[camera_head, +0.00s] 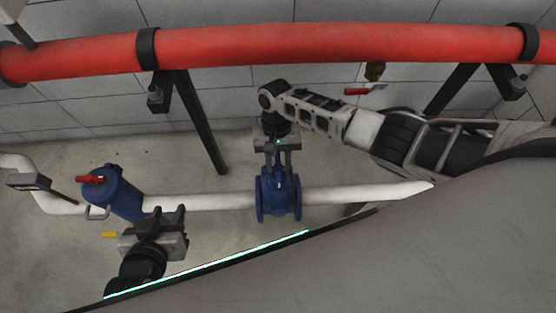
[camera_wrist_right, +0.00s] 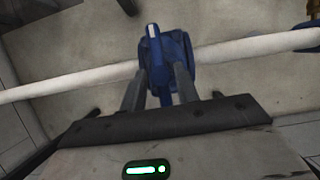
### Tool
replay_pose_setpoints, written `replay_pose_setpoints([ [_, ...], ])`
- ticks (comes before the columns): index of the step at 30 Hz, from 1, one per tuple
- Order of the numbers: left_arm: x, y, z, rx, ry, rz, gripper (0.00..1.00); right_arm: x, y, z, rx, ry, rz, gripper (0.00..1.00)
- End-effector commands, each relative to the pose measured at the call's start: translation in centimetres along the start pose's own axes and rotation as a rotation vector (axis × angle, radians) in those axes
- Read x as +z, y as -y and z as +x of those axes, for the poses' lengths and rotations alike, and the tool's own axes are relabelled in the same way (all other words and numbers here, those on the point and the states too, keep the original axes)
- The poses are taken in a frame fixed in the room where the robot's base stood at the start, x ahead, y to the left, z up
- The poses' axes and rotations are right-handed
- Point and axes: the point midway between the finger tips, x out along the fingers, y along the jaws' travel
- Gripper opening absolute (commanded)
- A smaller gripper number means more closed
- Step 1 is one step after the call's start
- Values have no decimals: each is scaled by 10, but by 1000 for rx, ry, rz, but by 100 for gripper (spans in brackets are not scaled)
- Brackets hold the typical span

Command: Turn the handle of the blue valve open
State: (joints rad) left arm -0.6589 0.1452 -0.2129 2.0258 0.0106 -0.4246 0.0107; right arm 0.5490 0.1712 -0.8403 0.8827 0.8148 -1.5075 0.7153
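The blue valve (camera_head: 278,197) sits on the white pipe near the middle of the head view. It also shows in the right wrist view (camera_wrist_right: 178,55), with a narrow blue handle (camera_wrist_right: 156,52) that has a pale tip. My right gripper (camera_head: 278,157) comes down over the valve from above. Its two fingers (camera_wrist_right: 160,80) stand apart on either side of the handle, with room seen between them; contact is not clear. My left gripper (camera_head: 169,212) is low at the left, fingers apart and empty, beside a blue fitting (camera_head: 118,192).
The blue fitting has a red handle (camera_head: 90,179). A thick red pipe (camera_head: 330,47) crosses above, on dark brackets (camera_head: 203,125). The white pipe (camera_head: 215,199) runs across the valve. A small red lever (camera_head: 357,91) is behind my right arm. Grey floor (camera_head: 225,235) lies in front.

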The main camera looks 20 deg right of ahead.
Motion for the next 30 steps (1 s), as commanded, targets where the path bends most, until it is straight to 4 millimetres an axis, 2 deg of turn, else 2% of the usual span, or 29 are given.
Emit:
replay_pose_setpoints([
  [9,0,0,0,0,1,0,36,0,0,-1,-2,-1,2,36],
  [14,-2,0,-2,0,1,0,36,0,1,-17,-5,-3,3,36],
  [24,-3,1,-6,-4,10,1,36,-1,1,-95,-4,-5,2,36],
  [30,-3,1,-6,-6,11,-1,36,0,0,-135,-3,-4,2,36],
])
